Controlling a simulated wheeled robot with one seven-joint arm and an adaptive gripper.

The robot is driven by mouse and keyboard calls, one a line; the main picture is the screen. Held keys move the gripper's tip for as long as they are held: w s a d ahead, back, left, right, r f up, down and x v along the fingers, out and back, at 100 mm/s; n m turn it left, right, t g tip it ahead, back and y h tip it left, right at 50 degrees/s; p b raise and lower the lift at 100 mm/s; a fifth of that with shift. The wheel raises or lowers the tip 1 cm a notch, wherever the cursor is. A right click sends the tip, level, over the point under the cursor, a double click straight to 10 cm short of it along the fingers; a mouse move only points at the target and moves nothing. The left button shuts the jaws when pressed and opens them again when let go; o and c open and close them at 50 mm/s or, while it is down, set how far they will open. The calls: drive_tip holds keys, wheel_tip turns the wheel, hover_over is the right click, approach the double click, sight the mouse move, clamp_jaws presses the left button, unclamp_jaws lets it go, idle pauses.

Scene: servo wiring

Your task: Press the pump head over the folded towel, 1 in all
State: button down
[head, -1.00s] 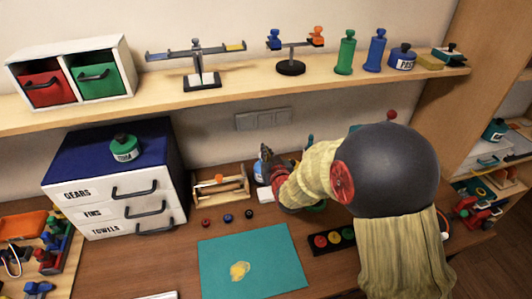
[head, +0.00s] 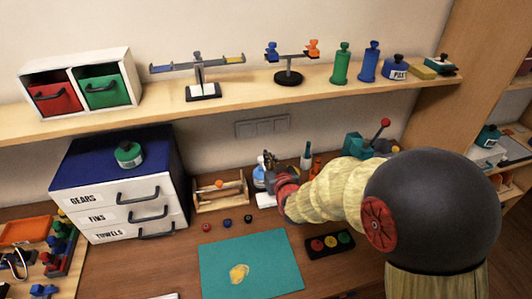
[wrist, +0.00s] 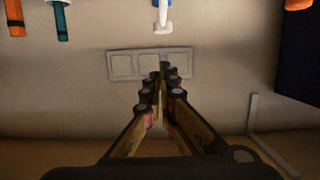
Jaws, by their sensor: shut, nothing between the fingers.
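The pump bottle (head: 258,179), white and blue, stands at the back of the desk near the wall, partly hidden by my gripper. Its white pump head (wrist: 163,26) shows at the top of the wrist view, which looks upside down. A white folded piece, likely the towel (head: 265,200), lies just in front of the bottle. My gripper (head: 267,157) is shut and empty, fingers pointing up towards the wall beside the pump head. The fingertips also show in the wrist view (wrist: 158,75), apart from the pump head in the picture; contact cannot be told.
A wooden tray (head: 222,204) stands left of the bottle, slim bottles (head: 307,157) to its right. A teal device with a red-knobbed lever (head: 384,124) is behind my arm. The shelf (head: 230,92) runs above. A drawer cabinet (head: 115,195) stands left; a teal mat (head: 275,278) lies in front.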

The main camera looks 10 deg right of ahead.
drive_tip(key=v, duration=0.3)
drive_tip(key=shift+s, duration=0.3)
drive_tip(key=s+f+g, duration=0.4)
drive_tip(key=f, duration=0.4)
drive_tip(key=s+f+g, duration=0.2)
drive_tip(key=s+g, duration=0.2)
drive_tip(key=s, duration=0.5)
drive_tip(key=s+r+g, duration=0.2)
drive_tip(key=s+r, duration=0.3)
drive_tip(key=s, duration=0.3)
drive_tip(key=s+r+g, duration=0.2)
drive_tip(key=s+r, duration=0.3)
drive_tip(key=s, duration=0.3)
drive_tip(key=s+r+t, duration=0.2)
drive_tip(key=s+r, duration=0.1)
drive_tip(key=r, duration=0.5)
drive_tip(key=shift+d+r, duration=0.2)
drive_tip(key=shift+r, duration=0.15)
